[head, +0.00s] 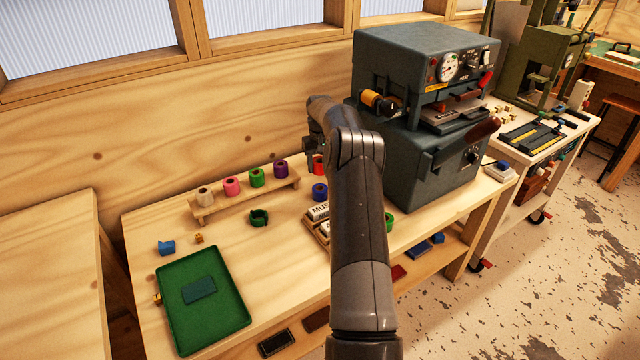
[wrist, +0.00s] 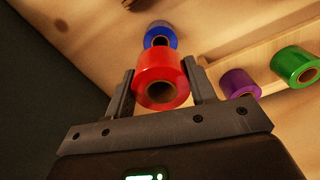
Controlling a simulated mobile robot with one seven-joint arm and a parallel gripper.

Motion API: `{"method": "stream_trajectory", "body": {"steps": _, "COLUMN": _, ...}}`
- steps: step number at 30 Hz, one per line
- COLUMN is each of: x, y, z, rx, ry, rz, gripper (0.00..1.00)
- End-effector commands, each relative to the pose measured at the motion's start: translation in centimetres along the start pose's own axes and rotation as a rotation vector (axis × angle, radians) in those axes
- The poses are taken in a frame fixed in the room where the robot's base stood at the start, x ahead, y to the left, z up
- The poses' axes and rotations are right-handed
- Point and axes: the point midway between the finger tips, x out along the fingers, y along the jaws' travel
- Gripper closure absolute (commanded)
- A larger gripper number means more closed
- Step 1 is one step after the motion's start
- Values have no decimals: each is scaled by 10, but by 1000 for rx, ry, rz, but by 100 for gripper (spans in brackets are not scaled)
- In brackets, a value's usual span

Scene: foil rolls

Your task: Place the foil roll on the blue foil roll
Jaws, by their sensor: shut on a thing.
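My gripper (wrist: 160,74) is shut on a red foil roll (wrist: 163,64), with one finger on each side of it. The red roll also shows in the head view (head: 318,166), partly hidden by my arm. The blue foil roll (head: 320,191) stands on the bench, just below the red one in the head view. In the wrist view the blue roll (wrist: 160,34) shows beyond the red roll, partly covered by it. The red roll appears apart from the blue one, but the exact gap is hard to tell.
A wooden rack (head: 246,196) holds white, pink, green and purple rolls to the left. A dark green open ring (head: 259,217) lies in front of it. A large grey machine (head: 425,100) stands close on the right. A green tray (head: 203,312) is at front left.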

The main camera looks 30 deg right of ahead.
Motion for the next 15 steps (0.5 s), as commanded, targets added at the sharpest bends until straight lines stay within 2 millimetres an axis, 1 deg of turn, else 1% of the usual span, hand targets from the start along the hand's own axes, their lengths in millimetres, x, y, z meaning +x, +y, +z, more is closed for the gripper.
{"method": "stream_trajectory", "body": {"steps": 1, "x": 10, "y": 0, "z": 0, "rx": 0, "ry": -2, "rz": -1, "gripper": 74}}
{"method": "stream_trajectory", "body": {"steps": 3, "x": 20, "y": 0, "z": 0, "rx": 0, "ry": -2, "rz": -1, "gripper": 74}}
{"method": "stream_trajectory", "body": {"steps": 8, "x": 35, "y": 0, "z": 0, "rx": 0, "ry": -1, "rz": 0, "gripper": 74}}
{"method": "stream_trajectory", "body": {"steps": 12, "x": 59, "y": 0, "z": 0, "rx": 1, "ry": -2, "rz": -2, "gripper": 74}}
{"method": "stream_trajectory", "body": {"steps": 15, "x": 71, "y": 0, "z": 0, "rx": 1, "ry": 0, "rz": -1, "gripper": 74}}
